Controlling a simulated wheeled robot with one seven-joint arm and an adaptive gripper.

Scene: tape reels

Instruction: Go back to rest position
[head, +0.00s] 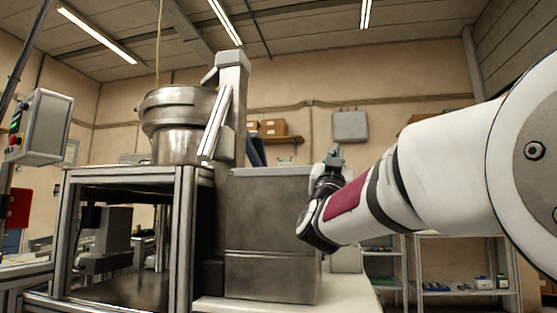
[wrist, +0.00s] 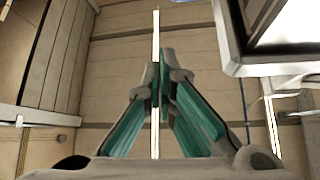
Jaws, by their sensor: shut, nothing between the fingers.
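My gripper (head: 335,158) shows small in the head view, at the end of my white arm, above and beside the right end of a grey metal box. In the wrist view my gripper (wrist: 160,68) points at the ceiling and a beige wall. Its grey fingers with teal sides come close together at the tips. A thin bright strip runs behind them and shows through the narrow gap. I see nothing held. No tape reel can be made out in either view.
The grey metal box (head: 272,240) stands on a pale table (head: 345,291) left of my gripper. A machine frame (head: 180,230) carries a steel bowl (head: 178,110) further left. Shelves (head: 455,270) with small items stand at the lower right. The air above my gripper looks clear.

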